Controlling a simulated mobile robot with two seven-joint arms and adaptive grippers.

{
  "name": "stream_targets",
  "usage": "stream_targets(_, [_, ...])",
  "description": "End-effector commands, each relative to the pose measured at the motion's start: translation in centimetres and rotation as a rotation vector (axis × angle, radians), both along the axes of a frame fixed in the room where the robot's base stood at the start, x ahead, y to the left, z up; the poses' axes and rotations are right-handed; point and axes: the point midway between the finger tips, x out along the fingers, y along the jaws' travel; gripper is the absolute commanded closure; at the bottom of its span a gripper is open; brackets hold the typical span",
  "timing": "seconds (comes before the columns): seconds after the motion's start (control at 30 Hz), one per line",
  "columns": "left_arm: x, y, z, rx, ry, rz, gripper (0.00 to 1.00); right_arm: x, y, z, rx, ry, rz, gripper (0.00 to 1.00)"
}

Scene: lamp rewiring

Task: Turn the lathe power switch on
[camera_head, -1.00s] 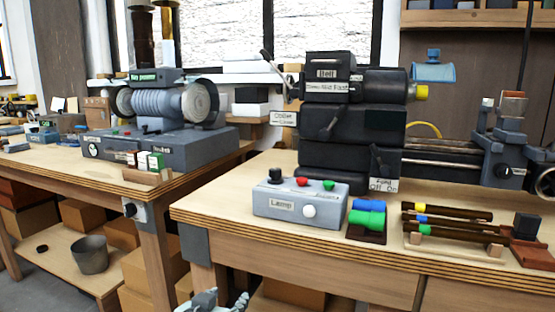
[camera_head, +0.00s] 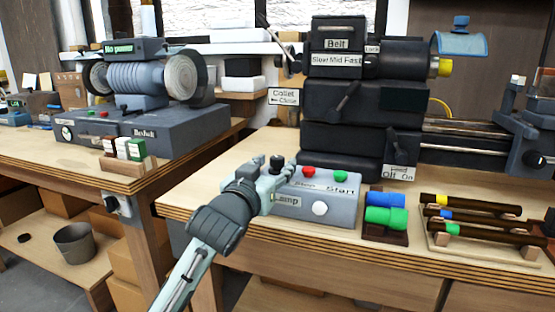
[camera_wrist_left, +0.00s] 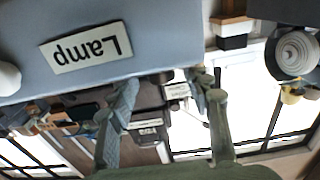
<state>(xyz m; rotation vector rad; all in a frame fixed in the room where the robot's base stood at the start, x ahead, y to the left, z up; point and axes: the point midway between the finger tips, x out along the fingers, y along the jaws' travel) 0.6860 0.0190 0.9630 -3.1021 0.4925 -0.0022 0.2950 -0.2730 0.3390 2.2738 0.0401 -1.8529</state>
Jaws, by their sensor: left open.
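The grey lathe control box (camera_head: 335,208) sits at the bench's front, with a black knob (camera_head: 277,163), a red Stop button (camera_head: 308,171), a green Start button (camera_head: 340,176) and a white knob (camera_head: 320,208). No part is labelled as the power switch. My left gripper (camera_head: 268,175) is at the box's left end, just in front of the black knob. In the left wrist view its fingers (camera_wrist_left: 165,90) are apart with nothing between them, and the box's Lamp label (camera_wrist_left: 86,48) appears upside down. Contact with the box cannot be told. My right gripper is out of view.
The black lathe (camera_head: 345,115) stands behind the box. A rack of green and blue pieces (camera_head: 386,216) and a tray of dark rods (camera_head: 470,243) lie to the right. Another bench (camera_head: 125,182) with a grey machine stands left, across a gap.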

Motion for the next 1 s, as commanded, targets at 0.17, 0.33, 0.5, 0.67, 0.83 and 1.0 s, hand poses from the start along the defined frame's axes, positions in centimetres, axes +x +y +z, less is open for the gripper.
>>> stream_targets(0.17, [2.0, -0.6, 0.1, -0.001, 0.0, 0.0, 0.51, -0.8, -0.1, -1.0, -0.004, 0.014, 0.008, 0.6])
stream_targets(0.33, [2.6, -0.8, 0.0, -0.001, 0.001, 0.0, 0.51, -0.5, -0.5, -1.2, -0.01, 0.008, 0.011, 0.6])
stream_targets(0.5, [2.6, -0.8, -0.1, -0.001, 0.001, 0.0, 0.51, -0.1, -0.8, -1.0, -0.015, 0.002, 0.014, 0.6])
stream_targets(0.67, [2.6, -0.8, -0.1, -0.001, 0.001, 0.001, 0.68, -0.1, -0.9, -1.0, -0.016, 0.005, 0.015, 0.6])
stream_targets(0.83, [2.6, -0.8, -0.1, 0.0, 0.002, 0.001, 0.9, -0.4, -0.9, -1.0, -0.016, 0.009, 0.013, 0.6])
stream_targets(1.0, [2.6, -0.8, -0.1, 0.0, 0.002, 0.0, 1.0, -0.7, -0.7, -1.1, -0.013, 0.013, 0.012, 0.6])
